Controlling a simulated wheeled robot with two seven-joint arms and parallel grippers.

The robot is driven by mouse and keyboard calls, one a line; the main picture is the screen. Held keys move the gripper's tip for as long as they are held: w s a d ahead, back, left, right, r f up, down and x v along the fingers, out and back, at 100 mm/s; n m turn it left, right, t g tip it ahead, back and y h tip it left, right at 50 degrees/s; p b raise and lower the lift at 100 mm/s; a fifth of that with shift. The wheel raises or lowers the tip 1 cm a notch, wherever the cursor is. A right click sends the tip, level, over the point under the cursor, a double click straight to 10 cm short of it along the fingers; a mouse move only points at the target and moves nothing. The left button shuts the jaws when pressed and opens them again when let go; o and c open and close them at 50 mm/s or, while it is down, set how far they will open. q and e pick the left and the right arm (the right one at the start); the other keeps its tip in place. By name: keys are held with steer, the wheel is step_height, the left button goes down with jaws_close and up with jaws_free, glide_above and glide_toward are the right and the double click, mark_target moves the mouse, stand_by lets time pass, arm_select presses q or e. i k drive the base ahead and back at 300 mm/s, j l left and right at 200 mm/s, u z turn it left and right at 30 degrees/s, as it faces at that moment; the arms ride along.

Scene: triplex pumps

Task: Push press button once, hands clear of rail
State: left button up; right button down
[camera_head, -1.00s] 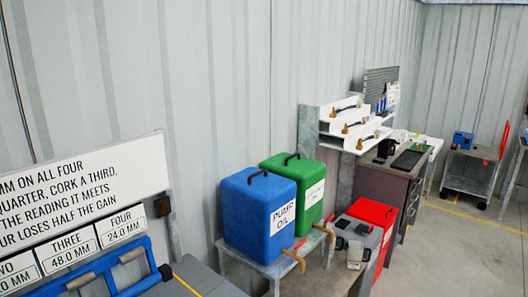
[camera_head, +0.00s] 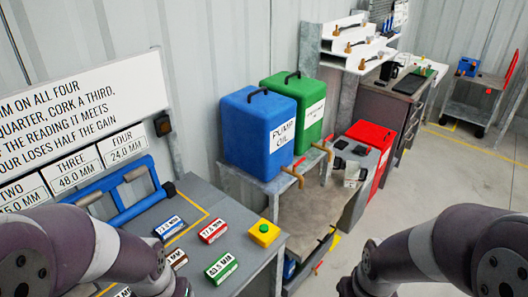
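A small yellow box with a green button on top (camera_head: 264,233) sits near the right end of the grey bench (camera_head: 236,207), likely the press button. A blue tubular rail (camera_head: 130,208) with grey grips stands at the back left of the bench. My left arm comes in at the lower left and covers part of the bench. My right arm is at the lower right, over the floor. Both grippers are below the frame edge and hidden. Neither visible arm link touches the button box or the visible part of the rail.
Several labelled blocks, including a red one (camera_head: 213,231) and a green one (camera_head: 221,268), lie left of the button box. A blue pump oil tank (camera_head: 258,135) and a green tank (camera_head: 297,108) stand on a stand behind. Open floor (camera_head: 430,185) lies to the right.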

mark_target(264, 228)
steer(key=i+l, duration=0.25)
steer(key=l, duration=0.2)
steer(key=i+l, duration=0.25)
steer(key=l, duration=0.2)
steer(key=i+l, duration=0.3)
steer(key=l, duration=0.15)
steer(key=u, duration=1.6)
